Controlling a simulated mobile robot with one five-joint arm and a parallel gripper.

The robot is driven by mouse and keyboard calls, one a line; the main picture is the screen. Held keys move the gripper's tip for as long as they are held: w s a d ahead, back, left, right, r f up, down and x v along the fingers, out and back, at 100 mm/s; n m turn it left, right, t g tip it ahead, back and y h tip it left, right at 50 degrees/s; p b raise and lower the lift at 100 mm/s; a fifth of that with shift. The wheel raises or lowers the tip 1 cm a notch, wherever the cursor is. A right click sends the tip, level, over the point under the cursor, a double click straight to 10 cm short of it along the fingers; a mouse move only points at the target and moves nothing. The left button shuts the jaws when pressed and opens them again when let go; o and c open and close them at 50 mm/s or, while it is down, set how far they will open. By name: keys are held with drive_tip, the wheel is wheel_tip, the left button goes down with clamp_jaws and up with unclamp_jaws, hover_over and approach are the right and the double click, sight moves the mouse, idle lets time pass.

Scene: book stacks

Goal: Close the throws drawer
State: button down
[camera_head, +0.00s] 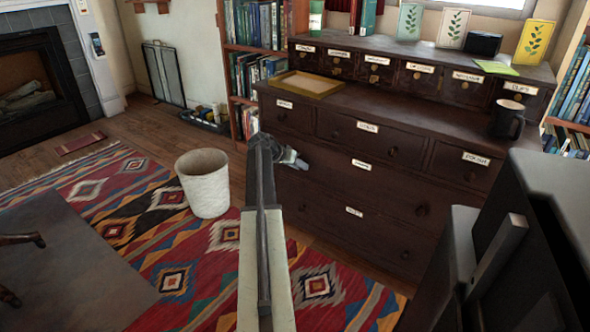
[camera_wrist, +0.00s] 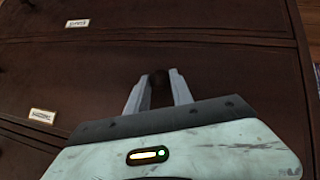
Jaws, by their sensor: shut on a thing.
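The dark wooden chest has two wide drawers below a row of smaller ones. My gripper (camera_head: 294,159) is at the left part of the upper wide drawer (camera_head: 400,187), whose label is too small to read for certain. In the wrist view my gripper (camera_wrist: 158,92) has its two grey fingers on either side of a dark round knob (camera_wrist: 158,80), shut on it. That drawer's front (camera_wrist: 235,75) fills the middle of the wrist view. I cannot tell how far the drawer stands out. My arm hides part of the chest's left side.
The lower wide drawer (camera_head: 340,225) lies beneath. A white wastebasket (camera_head: 207,185) stands on the patterned rug (camera_head: 130,215) to the left. A tray (camera_head: 305,84) and a dark mug (camera_head: 507,121) sit on the chest. A bookcase (camera_head: 243,80) stands beyond its left side.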

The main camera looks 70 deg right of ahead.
drive_tip(key=c, duration=1.1)
unclamp_jaws()
drive_tip(key=shift+s+d, duration=0.2)
drive_tip(key=shift+d, duration=0.1)
drive_tip(key=shift+a, duration=0.1)
drive_tip(key=shift+w, duration=0.1)
drive_tip(key=p+v, duration=0.5)
drive_tip(key=v, duration=0.2)
drive_tip(key=shift+w+a+r, duration=0.15)
drive_tip(key=shift+a+r, duration=0.1)
